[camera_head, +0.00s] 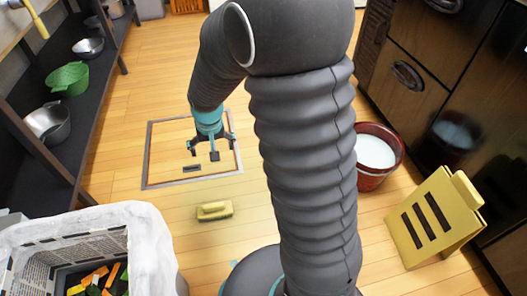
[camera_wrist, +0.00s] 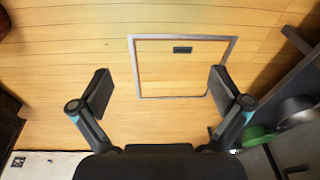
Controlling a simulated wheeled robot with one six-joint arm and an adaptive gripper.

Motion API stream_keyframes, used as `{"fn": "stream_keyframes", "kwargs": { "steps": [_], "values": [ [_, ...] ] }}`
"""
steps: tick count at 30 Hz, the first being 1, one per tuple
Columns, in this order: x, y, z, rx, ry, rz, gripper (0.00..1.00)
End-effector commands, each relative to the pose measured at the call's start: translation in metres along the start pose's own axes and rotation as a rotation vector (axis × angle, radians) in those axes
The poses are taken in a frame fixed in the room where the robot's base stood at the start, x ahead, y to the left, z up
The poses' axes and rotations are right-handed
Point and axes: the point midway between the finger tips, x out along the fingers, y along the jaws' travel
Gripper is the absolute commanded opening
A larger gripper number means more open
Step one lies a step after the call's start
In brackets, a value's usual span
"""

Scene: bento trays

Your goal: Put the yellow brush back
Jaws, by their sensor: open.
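The yellow brush (camera_head: 214,210) lies on the wooden floor in the head view, in front of the framed floor hatch. It does not show in the wrist view. My gripper (camera_head: 208,150) hangs over the hatch area, farther back than the brush and apart from it. In the wrist view my gripper (camera_wrist: 160,92) has its two fingers spread wide, with only bare floor and part of the hatch frame between and beyond them. It holds nothing.
The hatch frame (camera_head: 150,160) is set in the floor. A dark red bucket (camera_head: 372,181) and a yellow striped stand (camera_head: 425,225) are at right, near dark cabinets. A white-lined crate (camera_head: 150,235) is at front left. Shelves with a green pot (camera_head: 68,78) line the left.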

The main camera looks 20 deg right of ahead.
Motion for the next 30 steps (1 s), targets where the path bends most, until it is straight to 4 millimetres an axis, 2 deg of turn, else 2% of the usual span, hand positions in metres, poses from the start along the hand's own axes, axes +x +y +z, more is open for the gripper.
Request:
{"fn": "stream_keyframes", "kwargs": {
  "steps": [1,6,15,22,27,30],
  "values": [
    [-0.023,0.005,0.003,-0.005,0.024,-0.004,1.0],
    [-0.083,0.021,0.024,-0.027,0.08,-0.011,1.0],
    [-0.167,0.05,0.079,-0.067,0.178,-0.012,1.0],
    [-0.211,0.069,0.132,-0.097,0.254,-0.006,1.0],
    [-0.227,0.079,0.163,-0.115,0.293,0.002,1.0],
    [-0.231,0.079,0.174,-0.122,0.306,0.005,1.0]
  ]
}}
